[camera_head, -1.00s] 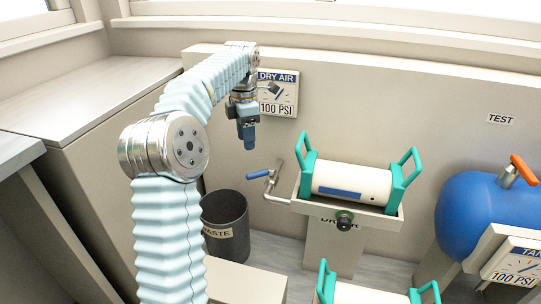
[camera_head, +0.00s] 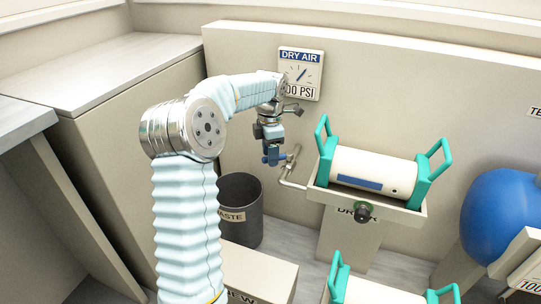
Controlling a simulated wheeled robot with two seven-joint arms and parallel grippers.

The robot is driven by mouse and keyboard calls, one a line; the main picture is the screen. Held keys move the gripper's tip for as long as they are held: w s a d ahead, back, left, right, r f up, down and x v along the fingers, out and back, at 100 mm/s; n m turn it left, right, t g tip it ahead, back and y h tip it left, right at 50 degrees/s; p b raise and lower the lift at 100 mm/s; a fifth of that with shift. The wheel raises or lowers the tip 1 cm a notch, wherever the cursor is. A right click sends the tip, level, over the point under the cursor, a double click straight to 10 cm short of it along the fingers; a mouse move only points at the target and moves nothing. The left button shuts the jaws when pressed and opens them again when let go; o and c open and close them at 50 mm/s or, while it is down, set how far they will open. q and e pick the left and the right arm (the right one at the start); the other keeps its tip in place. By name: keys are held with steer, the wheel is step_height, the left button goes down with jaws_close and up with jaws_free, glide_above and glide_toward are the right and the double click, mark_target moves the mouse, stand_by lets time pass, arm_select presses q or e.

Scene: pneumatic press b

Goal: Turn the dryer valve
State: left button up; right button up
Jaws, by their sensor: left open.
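The dryer valve's blue handle (camera_head: 273,159) sits on a bent metal pipe (camera_head: 291,171) at the left side of the dryer. My left gripper (camera_head: 272,150) is directly over the handle and overlaps it in the picture. Its fingers are open; I cannot tell whether they touch the handle. The dryer (camera_head: 347,230) holds a white cylinder (camera_head: 375,172) with teal end handles in its tray. The "DRY AIR" gauge (camera_head: 301,72) is on the wall above, partly hidden by my left wrist. My right gripper is not in view.
A dark waste bin (camera_head: 241,207) stands below and left of the valve. A box marked "NEW" (camera_head: 258,272) is in front, beside another teal-handled cylinder (camera_head: 383,293). A blue tank (camera_head: 497,215) is at the right.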

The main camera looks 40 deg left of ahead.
arm_select(q)
steer(key=shift+f, duration=0.2)
steer(key=shift+c, duration=0.2)
jaws_close()
